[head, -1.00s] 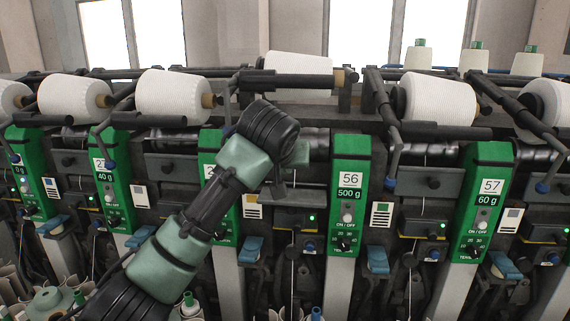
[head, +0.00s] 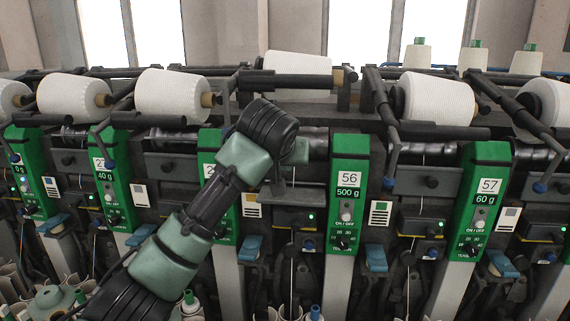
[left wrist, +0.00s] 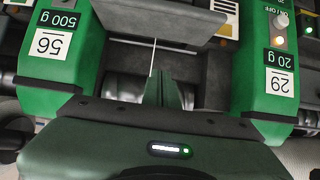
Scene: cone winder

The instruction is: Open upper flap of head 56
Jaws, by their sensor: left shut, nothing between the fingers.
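The green panel of head 56 (head: 350,190) stands right of centre in the head view, and upside down at the left in the left wrist view (left wrist: 55,55). A grey flap-like plate (head: 300,196) lies between it and the neighbouring green panel; the left wrist view shows it large at the top (left wrist: 165,18). My left gripper (left wrist: 168,92) is shut and empty, its green fingers pointing at the gap below the plate in that picture. I cannot tell whether they touch it. In the head view my left arm's wrist hides part of this area. My right gripper is in neither view.
A white yarn cone (head: 300,63) and a dark bar (head: 290,82) sit above the work area. The panel of head 57 (head: 483,200) stands further right. A panel marked 29 (left wrist: 272,80) is on the other side of the gap. A thin yarn (left wrist: 152,58) runs beside my fingers.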

